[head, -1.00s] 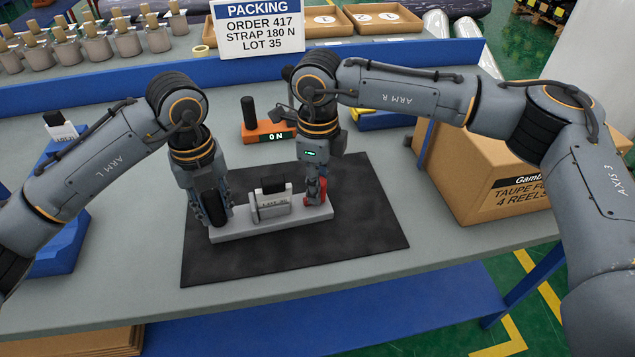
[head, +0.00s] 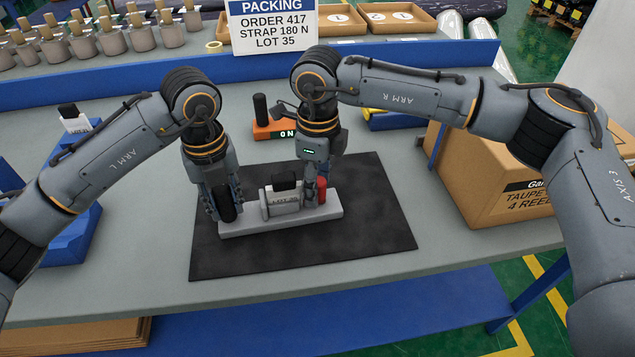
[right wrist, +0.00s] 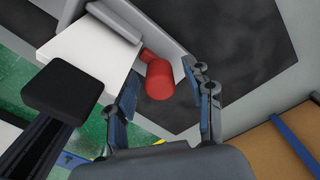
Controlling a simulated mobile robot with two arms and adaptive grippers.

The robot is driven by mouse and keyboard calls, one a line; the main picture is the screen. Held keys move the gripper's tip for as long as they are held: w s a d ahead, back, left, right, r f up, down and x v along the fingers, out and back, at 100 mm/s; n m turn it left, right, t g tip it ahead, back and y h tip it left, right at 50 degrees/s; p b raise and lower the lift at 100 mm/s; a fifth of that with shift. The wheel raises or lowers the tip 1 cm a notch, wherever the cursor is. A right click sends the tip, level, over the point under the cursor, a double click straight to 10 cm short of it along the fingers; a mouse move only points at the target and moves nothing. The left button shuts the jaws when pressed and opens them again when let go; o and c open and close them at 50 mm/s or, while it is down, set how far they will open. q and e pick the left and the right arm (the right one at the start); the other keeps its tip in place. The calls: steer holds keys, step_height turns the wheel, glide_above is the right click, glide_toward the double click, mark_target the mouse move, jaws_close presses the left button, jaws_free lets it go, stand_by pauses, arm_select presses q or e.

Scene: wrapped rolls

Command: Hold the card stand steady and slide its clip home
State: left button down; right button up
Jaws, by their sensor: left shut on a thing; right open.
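My left gripper (head: 225,208) is shut on a dark upright post at the base's left end.
A black mat (head: 365,235) lies under the stand, with free room in front. An orange device (head: 270,131) reading ON stands behind. A cardboard box (head: 490,185) is at right. A blue fixture (head: 70,235) and another white card (head: 74,123) with a black top are at left.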

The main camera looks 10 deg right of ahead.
step_height(320, 180, up, 12)
steer(key=shift+f, duration=0.15)
stand_by(0.4)
arm_select(q)
steer(key=c, duration=1)
jaws_free()
steer(key=shift+o, duration=0.2)
steer(key=shift+r, duration=0.1)
